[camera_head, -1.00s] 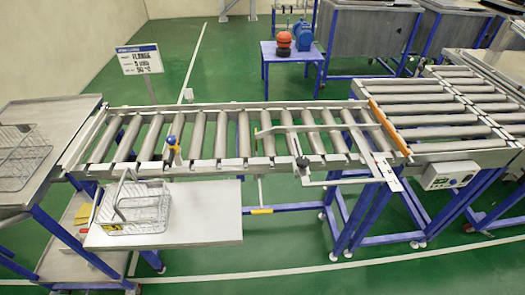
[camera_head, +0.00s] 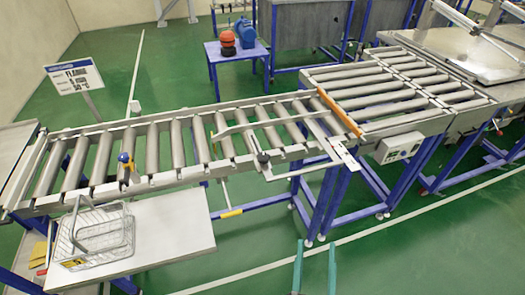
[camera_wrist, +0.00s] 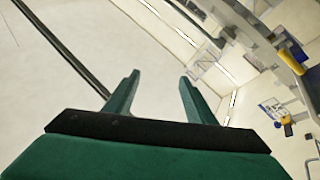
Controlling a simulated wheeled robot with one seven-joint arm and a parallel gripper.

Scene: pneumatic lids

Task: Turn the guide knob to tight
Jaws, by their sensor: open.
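A dark knob (camera_head: 262,157), which looks like the guide knob, sits at the near edge of the roller conveyor (camera_head: 155,181), at the pale guide rail (camera_head: 240,126). Whether it is tight or loose cannot be told. My gripper (camera_head: 315,250) shows as two green fingers at the bottom of the head view, lower and to the right of the knob and apart from it. In the wrist view, my gripper (camera_wrist: 159,77) is open with nothing between its fingers. The knob cannot be made out in the wrist view.
A wire basket (camera_head: 97,236) sits on a side table (camera_head: 175,237). A grey control box (camera_head: 398,148) hangs at the right. The green floor in front is clear.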

